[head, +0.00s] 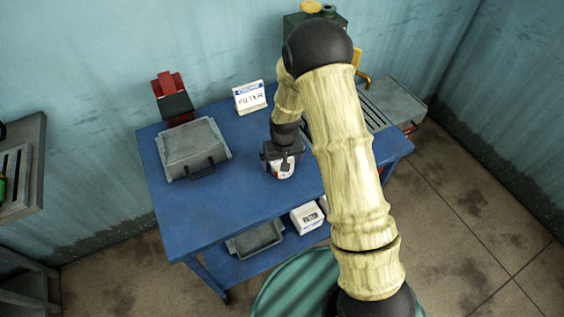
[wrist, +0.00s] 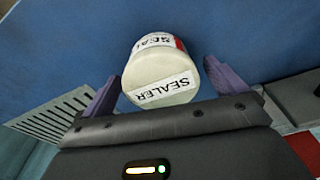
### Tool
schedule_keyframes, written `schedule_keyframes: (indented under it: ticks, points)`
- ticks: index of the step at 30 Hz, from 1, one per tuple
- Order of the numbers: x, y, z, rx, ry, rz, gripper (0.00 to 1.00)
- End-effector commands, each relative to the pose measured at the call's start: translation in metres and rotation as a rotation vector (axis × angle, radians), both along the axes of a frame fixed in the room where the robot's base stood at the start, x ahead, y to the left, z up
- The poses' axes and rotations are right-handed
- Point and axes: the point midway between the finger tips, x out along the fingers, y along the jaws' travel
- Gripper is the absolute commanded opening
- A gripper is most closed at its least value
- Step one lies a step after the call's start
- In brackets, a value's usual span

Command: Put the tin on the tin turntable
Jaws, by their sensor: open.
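The white tin (head: 283,170), a pale cylinder with a label and a bit of red, stands on the blue table. In the wrist view the tin (wrist: 160,82) shows a "SEALER" label on its pale top. My gripper (head: 283,154) is at the tin, its purple fingers open on either side of it. In the wrist view the left finger is close to the tin and a gap shows at the right; contact cannot be told. I cannot make out a tin turntable in either view; my arm hides part of the table.
A grey lidded box (head: 193,146) with a black handle sits left on the table. A white "FILTER" box (head: 250,97) and a red item (head: 170,88) stand at the back. A grey slatted unit (head: 378,118) is right. Bare blue surface (head: 215,200) lies in front.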

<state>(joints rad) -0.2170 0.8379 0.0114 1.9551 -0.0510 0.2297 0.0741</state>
Motion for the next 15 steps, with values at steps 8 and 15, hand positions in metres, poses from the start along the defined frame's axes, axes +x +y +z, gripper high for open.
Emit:
schedule_keyframes:
  ticks: [8,15]
  points:
    - [0.003,0.001,-0.018,0.000,-0.002,0.001,0.97]
    - [0.003,0.001,-0.017,0.000,-0.002,0.001,0.97]
